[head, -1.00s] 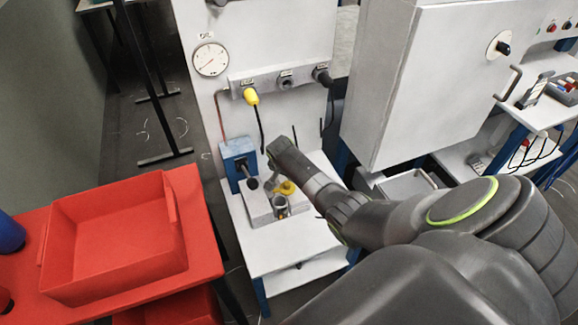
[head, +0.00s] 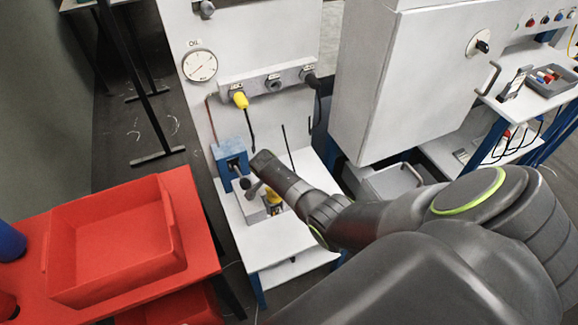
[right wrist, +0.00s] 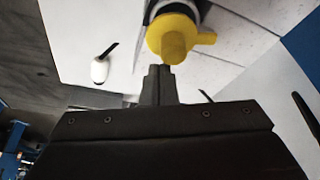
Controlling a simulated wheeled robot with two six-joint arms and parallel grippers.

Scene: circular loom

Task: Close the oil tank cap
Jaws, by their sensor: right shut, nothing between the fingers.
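The yellow oil tank cap (head: 272,197) is partly hidden behind my right arm in the head view. It sits at the filler neck on a grey block on the white bench. In the right wrist view the cap (right wrist: 178,34) is large, with a tab pointing right, and a dark and pale round rim shows behind it. I cannot tell whether it is fully seated. My right gripper (right wrist: 160,72) is shut and empty, its tips just below the cap's lower edge in that view; contact is unclear. In the head view its fingers (head: 250,188) are beside the cap. My left gripper is not in view.
A blue block with a dark knob (head: 231,160) stands left of the cap. A red tray (head: 112,240) is at left, a white cabinet (head: 430,80) at right.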

